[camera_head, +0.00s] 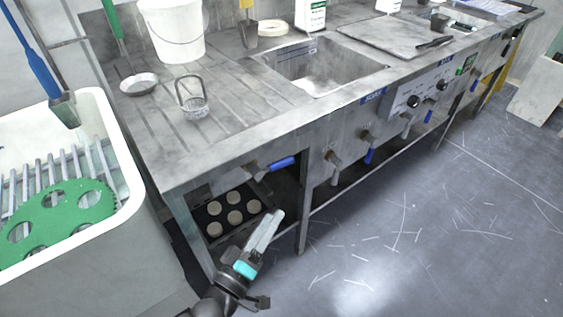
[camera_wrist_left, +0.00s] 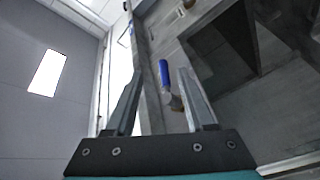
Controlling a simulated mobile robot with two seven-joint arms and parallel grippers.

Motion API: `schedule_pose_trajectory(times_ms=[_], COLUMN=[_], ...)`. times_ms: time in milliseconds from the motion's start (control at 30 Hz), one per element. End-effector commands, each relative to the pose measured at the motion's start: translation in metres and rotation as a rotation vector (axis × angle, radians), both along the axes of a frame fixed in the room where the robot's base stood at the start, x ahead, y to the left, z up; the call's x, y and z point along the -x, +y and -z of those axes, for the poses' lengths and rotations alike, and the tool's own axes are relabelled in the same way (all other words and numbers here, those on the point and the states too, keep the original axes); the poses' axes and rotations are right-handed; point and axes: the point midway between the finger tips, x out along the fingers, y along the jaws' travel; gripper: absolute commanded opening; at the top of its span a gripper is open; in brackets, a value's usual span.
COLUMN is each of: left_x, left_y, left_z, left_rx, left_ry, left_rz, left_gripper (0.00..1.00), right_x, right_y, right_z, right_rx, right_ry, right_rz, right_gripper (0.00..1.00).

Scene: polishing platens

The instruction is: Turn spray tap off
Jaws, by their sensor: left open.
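A tap with a blue lever (camera_head: 283,163) sits on the bench front at the near left. Its lever points sideways, along the front panel. Its blue lever also shows in the left wrist view (camera_wrist_left: 165,72), between my fingers in the picture but beyond them, with the tap body partly hidden. My left gripper (camera_head: 277,214) is open and empty, below and in front of this tap, apart from it. Other taps line the front, including one with a pale lever (camera_head: 334,168) and one with a blue lever (camera_head: 369,155). I cannot read which is labelled spray.
The steel bench (camera_head: 255,128) has a sink (camera_head: 320,68), a white bucket (camera_head: 172,30) and a wire basket (camera_head: 193,104) on it. A white tub (camera_head: 128,185) with a green perforated plate (camera_head: 62,205) stands left. A dark tray (camera_head: 228,219) with round discs sits under the bench. The floor at right is clear.

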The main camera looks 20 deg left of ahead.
Motion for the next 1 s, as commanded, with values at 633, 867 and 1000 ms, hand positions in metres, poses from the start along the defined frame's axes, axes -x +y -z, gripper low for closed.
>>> schedule_pose_trajectory(times_ms=[633, 867, 1000], left_x=[-0.049, -0.096, -0.118], left_y=[0.024, 0.018, 0.014], left_z=[-0.019, -0.029, -0.034], left_rx=[0.090, 0.090, 0.089], left_ry=[-0.107, -0.106, -0.104], left_rz=[-0.086, -0.085, -0.084], left_gripper=[0.55, 0.55, 0.55], right_x=[0.004, -0.006, -0.011], right_y=[0.003, 0.012, 0.016], right_z=[0.011, -0.003, -0.012], right_rx=[-0.004, -0.014, -0.018], right_ry=[0.005, 0.004, 0.004], right_rz=[-0.001, 0.001, 0.002], right_gripper=[0.50, 0.50, 0.50])
